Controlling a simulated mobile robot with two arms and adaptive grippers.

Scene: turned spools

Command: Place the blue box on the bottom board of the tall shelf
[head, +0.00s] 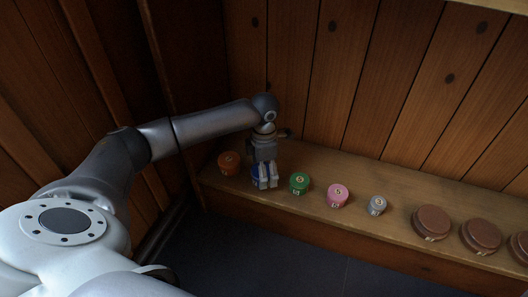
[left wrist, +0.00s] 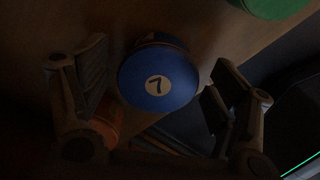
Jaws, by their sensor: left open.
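The blue box (head: 256,181) is a round lidded piece on the wooden board, between an orange one and a green one. In the left wrist view its blue top (left wrist: 150,97) carries a pale disc with a 7. My left gripper (head: 265,181) reaches down over it and partly hides it in the head view. In the left wrist view the open fingers of my left gripper (left wrist: 153,76) stand on either side of the blue box, with gaps showing. My right gripper is not in view.
On the same board (head: 325,170) stand an orange piece (head: 229,162), a green piece (head: 299,183), a pink piece (head: 338,195), a small grey piece (head: 377,205) and several brown round pieces (head: 433,222). Plank walls (head: 350,80) rise behind and at left. Dark floor lies in front.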

